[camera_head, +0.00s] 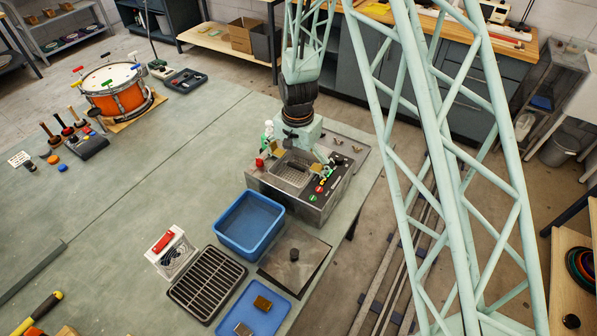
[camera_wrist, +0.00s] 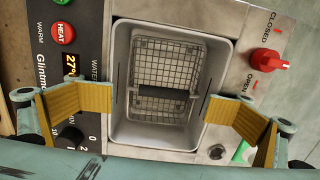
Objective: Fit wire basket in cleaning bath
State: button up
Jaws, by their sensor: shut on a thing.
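The cleaning bath (camera_head: 312,203) is a grey metal unit at the bench's right end. In the wrist view its light grey tank (camera_wrist: 123,125) is below my gripper (camera_wrist: 156,102). The wire basket (camera_wrist: 165,55), with square mesh and a dark crossbar, shows inside the tank's outline; how deep it sits is unclear. It also shows small in the head view (camera_head: 292,172). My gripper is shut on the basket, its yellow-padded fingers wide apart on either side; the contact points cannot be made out.
The bath's panel has a red heat button (camera_wrist: 63,33) and a red knob (camera_wrist: 267,60). A blue tub (camera_head: 249,224), black rack (camera_head: 206,284) and blue tray (camera_head: 263,322) stand in front. An orange drum (camera_head: 113,97) is at the far left. The middle bench is clear.

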jog(key=shift+s+f, duration=0.15)
jog(key=shift+f, duration=0.4)
jog(key=shift+s+f, duration=0.15)
jog(key=shift+f, duration=0.4)
jog(key=o, duration=1.1)
jog(key=shift+a+r, duration=0.1)
jog(key=shift+r, duration=0.05)
jog(key=shift+o, duration=0.4)
jog(key=shift+w+a+r, duration=0.1)
jog(key=shift+w+r, duration=0.05)
jog(key=shift+r, duration=0.5)
jog(key=shift+w+a+r, duration=0.1)
jog(key=shift+w+r, duration=0.05)
jog(key=shift+r, duration=0.5)
jog(key=shift+o, duration=0.4)
jog(key=r, duration=1)
jog(key=shift+d, duration=0.3)
jog(key=shift+s+r, duration=0.1)
jog(key=shift+r, duration=0.5)
